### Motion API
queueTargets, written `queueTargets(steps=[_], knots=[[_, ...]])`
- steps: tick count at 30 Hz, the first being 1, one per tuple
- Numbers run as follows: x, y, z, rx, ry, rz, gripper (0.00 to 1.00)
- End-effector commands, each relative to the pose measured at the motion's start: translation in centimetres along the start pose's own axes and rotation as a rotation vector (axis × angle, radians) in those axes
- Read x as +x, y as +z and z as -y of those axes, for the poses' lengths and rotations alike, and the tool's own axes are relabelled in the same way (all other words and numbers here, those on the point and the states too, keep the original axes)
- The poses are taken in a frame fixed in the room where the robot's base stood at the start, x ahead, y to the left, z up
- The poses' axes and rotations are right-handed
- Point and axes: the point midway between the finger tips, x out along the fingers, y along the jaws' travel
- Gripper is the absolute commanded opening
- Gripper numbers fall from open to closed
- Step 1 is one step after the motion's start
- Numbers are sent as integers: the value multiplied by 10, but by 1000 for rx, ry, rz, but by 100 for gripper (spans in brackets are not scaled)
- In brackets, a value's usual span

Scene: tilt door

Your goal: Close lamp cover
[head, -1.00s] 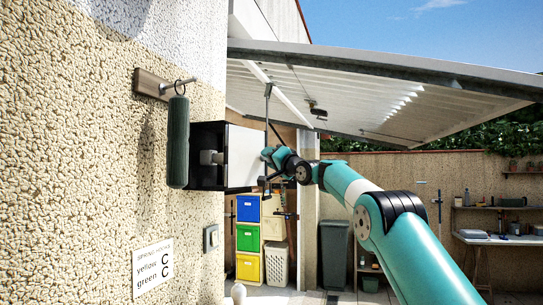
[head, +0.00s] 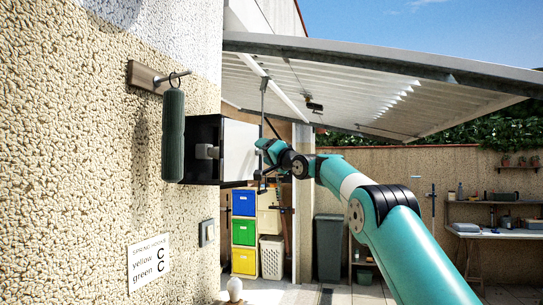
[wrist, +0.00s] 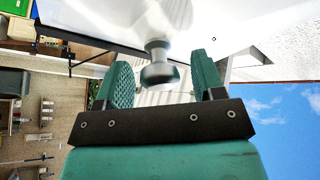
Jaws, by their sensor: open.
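The lamp cover (head: 240,151) is a white panel at the right side of a black box on the wall in the head view. It stands out from the wall. A grey fitting (head: 206,151) shows in the box's open front. In the wrist view the white cover (wrist: 90,18) fills the top, and a round knob (wrist: 158,72) stands out from it. My gripper (wrist: 160,62) is open, with one teal finger on each side of the knob and gaps between. In the head view my arm's end is close to the cover's right side; the fingers are hard to make out there.
A green cylinder (head: 173,135) hangs from a wall peg left of the box. A sign (head: 149,262) and a switch (head: 207,233) are on the wall below. A tilted garage door (head: 380,90) hangs overhead. Coloured bins (head: 244,233) stand behind.

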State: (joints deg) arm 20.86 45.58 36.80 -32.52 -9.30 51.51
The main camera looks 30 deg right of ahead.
Motion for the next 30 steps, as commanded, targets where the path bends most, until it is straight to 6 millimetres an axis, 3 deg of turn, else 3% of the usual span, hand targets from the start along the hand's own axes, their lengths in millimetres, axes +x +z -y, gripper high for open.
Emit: queueTargets(steps=[8,24,30], knots=[[-30,5,-5,-1,0,-1,63],[-145,4,-4,-2,0,-2,63],[-168,2,-2,-1,0,-1,63]])
